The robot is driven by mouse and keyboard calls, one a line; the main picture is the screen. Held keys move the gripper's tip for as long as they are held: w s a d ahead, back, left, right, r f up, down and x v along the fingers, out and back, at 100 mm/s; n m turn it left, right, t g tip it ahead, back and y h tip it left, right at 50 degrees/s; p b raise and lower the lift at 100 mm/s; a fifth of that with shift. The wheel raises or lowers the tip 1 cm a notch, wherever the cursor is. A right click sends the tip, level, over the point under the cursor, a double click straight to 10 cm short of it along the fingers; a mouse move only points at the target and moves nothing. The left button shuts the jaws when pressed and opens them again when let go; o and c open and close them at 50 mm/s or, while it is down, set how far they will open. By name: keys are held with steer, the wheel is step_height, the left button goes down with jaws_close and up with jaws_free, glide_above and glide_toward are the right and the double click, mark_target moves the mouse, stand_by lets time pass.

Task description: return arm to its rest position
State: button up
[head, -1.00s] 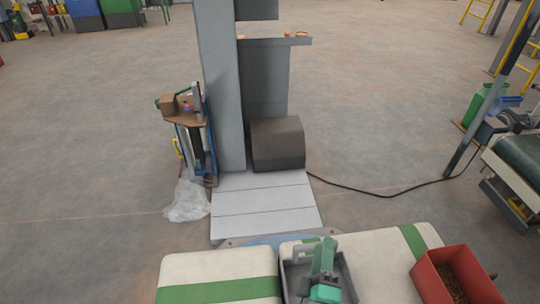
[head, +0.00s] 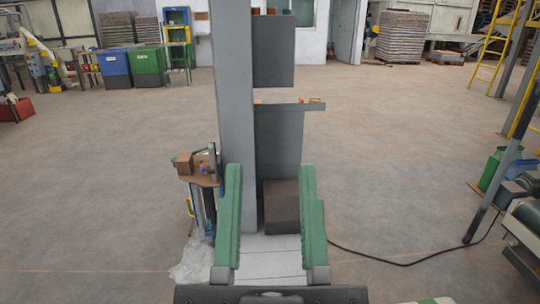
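My gripper (head: 271,168) shows large in the lower middle of the head view, with its fingers pointing up and away from the camera. Its two long green fingers stand wide apart, and nothing is held between them. A dark bar, the gripper's body (head: 270,294), crosses the bottom edge. Through the gap I see the foot of the grey filler machine (head: 233,90) and a dark box (head: 281,207) beside it. The rest of my arm is out of view, so its pose cannot be told.
A small stand (head: 205,195) with a cardboard box is left of the column, with crumpled clear plastic (head: 190,262) below. A black cable (head: 400,262) runs right across the floor to a conveyor (head: 524,225). Open floor (head: 400,150) lies on both sides.

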step_height(320, 180, up, 40)
steer(key=p, duration=3.8)
steer(key=shift+a+r+y+p, duration=0.2)
steer(key=shift+a+y+p, duration=0.1)
steer(key=shift+y, duration=0.1)
